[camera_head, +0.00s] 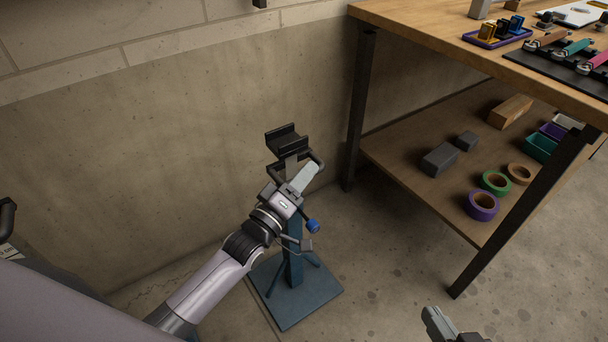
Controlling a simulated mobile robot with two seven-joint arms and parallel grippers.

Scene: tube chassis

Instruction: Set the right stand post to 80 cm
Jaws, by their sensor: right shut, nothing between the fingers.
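The stand (326,289) is on the floor by the wall, with a flat blue-grey base plate and an upright blue post (293,268). A black channel-shaped cradle (287,138) tops it, and a blue knob (312,226) sticks out to the right of the post. My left gripper (303,179) is at the upper post just below the cradle, beside a dark bent bar, and hides part of the post. Whether its fingers hold anything is unclear. My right gripper (436,324) is shut and empty at the bottom edge, apart from the stand. No height scale is readable.
A wooden workbench (420,30) stands right of the stand, with a dark leg (361,110) close by. Its lower shelf (400,165) holds tape rolls (482,206), grey blocks (440,159) and bins. A concrete wall (150,170) is behind. Floor right of the base is clear.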

